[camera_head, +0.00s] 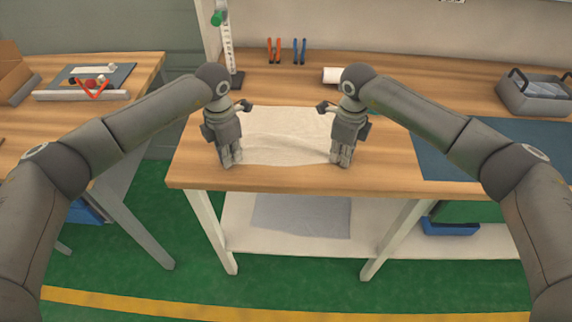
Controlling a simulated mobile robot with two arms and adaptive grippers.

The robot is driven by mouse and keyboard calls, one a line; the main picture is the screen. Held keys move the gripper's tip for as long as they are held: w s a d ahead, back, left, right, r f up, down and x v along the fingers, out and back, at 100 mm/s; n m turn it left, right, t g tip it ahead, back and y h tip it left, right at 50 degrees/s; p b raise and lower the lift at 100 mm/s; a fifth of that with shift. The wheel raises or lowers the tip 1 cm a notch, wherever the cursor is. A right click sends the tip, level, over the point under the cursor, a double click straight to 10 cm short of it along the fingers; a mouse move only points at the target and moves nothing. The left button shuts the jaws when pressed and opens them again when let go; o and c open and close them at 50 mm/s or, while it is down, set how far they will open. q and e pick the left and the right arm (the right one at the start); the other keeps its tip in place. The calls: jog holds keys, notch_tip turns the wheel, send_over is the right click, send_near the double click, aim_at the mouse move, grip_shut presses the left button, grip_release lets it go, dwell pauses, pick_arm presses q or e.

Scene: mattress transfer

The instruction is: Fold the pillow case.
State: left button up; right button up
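The white pillow case (286,137) lies spread out on the wooden table, with its near edge close to the table's front edge. My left gripper (231,163) points down at its near left corner. My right gripper (341,162) points down at its near right corner. The grippers cover both near corners, so I cannot tell whether the fingers are closed on the cloth or only beside it. Faint creases show in the cloth near its front edge.
The wooden table (290,182) is clear in front. A blue mat (450,155) and a grey basket (533,100) are at right. A white roll (332,75), pliers (274,51) and an upright stand (229,50) are behind. A second table (40,125) is at left.

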pick_arm(q)
grip_shut()
pick_arm(e)
jog(key=shift+f, duration=0.15)
grip_shut()
pick_arm(q)
jog(key=shift+f, duration=0.1)
pick_arm(e)
jog(key=shift+s, duration=0.1)
